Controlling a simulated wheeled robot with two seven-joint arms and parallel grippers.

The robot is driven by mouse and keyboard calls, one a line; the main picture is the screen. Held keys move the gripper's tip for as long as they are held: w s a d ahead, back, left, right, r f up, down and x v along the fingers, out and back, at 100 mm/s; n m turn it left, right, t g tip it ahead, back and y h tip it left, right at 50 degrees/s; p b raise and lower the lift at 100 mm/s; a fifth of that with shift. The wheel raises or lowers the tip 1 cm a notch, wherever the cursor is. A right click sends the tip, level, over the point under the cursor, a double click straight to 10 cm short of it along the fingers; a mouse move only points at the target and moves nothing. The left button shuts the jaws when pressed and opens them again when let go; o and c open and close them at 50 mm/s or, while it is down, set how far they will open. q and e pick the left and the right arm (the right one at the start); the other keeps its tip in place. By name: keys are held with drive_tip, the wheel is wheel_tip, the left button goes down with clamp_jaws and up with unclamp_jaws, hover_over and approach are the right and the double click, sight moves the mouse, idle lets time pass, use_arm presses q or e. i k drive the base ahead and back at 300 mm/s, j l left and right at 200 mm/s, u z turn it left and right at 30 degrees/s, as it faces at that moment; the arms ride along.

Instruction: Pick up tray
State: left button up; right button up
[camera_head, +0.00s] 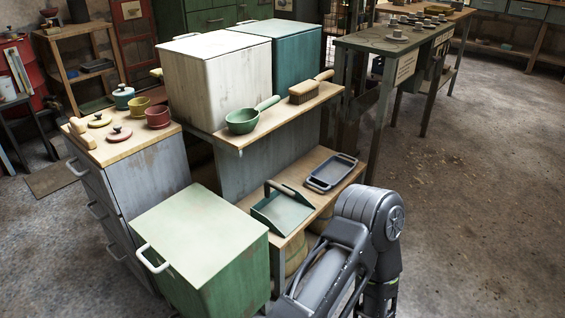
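A shallow blue-grey tray (330,173) with raised ends lies flat on the lower wooden shelf, towards its right end. It looks empty. One of my arms reaches in from the bottom right, with its big grey joint just in front of and to the right of the shelf. Neither of my grippers shows in this view, so I cannot see their state. Nothing is seen touching the tray.
A green dustpan (282,211) lies left of the tray on the lower shelf (312,200). The upper shelf holds a green ladle or pan (243,121) and a brush (310,89). A green cabinet (200,235) stands front left. The floor at right is open.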

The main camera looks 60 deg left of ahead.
sight(330, 173)
drive_tip(key=i+j+u, duration=0.1)
drive_tip(key=i+u, duration=0.65)
drive_tip(key=i+l+u, duration=0.25)
drive_tip(key=i+u, duration=0.15)
drive_tip(key=i, duration=0.15)
